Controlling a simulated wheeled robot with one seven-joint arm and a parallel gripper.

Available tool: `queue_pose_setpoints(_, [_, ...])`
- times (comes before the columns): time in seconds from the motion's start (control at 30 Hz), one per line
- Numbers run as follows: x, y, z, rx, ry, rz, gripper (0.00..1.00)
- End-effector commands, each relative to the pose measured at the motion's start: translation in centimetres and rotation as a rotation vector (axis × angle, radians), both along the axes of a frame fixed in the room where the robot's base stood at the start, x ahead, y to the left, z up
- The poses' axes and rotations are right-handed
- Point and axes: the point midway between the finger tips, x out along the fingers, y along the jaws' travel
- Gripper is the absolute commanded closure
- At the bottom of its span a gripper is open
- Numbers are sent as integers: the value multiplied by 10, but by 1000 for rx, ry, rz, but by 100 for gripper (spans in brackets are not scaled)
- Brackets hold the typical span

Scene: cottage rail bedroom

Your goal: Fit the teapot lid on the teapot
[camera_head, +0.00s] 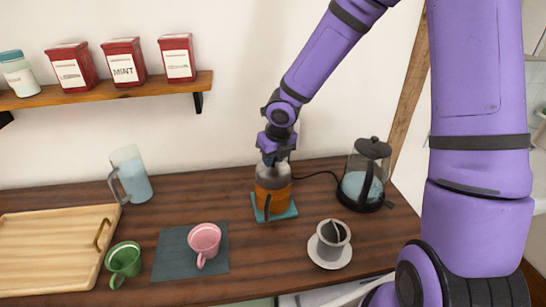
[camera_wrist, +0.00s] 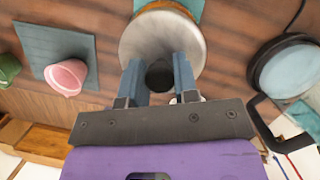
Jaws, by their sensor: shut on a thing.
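The teapot (camera_head: 272,199) is glass with amber tea and stands on a teal mat (camera_head: 291,212) near the back of the counter. My gripper (camera_head: 269,160) points down directly above it. In the wrist view my gripper (camera_wrist: 160,80) is shut on the dark knob (camera_wrist: 160,74) of the teapot lid. A pale grey round top (camera_wrist: 158,38) shows beyond the knob, over the teapot's amber rim. The fingers hide part of the lid, and I cannot tell whether it is fully seated or just above the opening.
A kettle (camera_head: 362,184) stands to the right, a cup on a saucer (camera_head: 340,262) in front right. A pink mug (camera_head: 204,241) sits on a dark mat (camera_head: 172,261). A green mug (camera_head: 123,261), a jug (camera_head: 131,175) and a wooden tray (camera_head: 50,245) are left. A shelf (camera_head: 150,86) holds tins.

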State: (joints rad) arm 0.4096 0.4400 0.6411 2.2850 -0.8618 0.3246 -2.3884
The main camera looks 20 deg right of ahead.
Motion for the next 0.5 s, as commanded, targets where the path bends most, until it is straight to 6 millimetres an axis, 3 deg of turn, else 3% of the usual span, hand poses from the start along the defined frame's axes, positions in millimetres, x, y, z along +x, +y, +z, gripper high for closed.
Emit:
queue_pose_setpoints(0.43, [0,0,-3,0,0,1,100])
queue_pose_setpoints(0.47, [0,0,-3,0,0,1,70])
queue_pose_setpoints(0.5, [0,0,-3,0,0,1,60])
